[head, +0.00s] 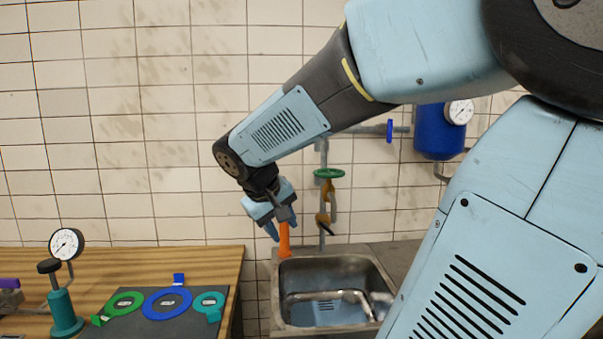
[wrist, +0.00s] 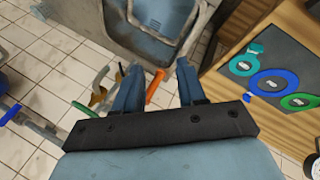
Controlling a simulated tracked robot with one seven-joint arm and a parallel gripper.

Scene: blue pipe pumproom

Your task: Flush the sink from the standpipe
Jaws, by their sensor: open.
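The metal sink (head: 335,322) stands below the tiled wall; its basin also shows at the top of the wrist view (wrist: 150,38). The standpipe (head: 323,152) rises behind it, with a green handwheel (head: 328,173) and a yellow-brown fitting (head: 328,192) under it. An orange upright piece (head: 284,240) stands at the sink's back left corner. My gripper (head: 282,230) is open, pointing down close to the orange piece. In the wrist view the orange piece (wrist: 154,88) shows between my fingers (wrist: 157,72); I cannot tell its depth. Nothing is seen held.
A wooden bench (head: 165,262) at left carries a dark mat with green, blue and teal rings (head: 167,303) and a teal gauge stand (head: 66,315). A blue tank (head: 436,132) with a gauge and a blue valve handle (head: 390,131) are on the wall at right.

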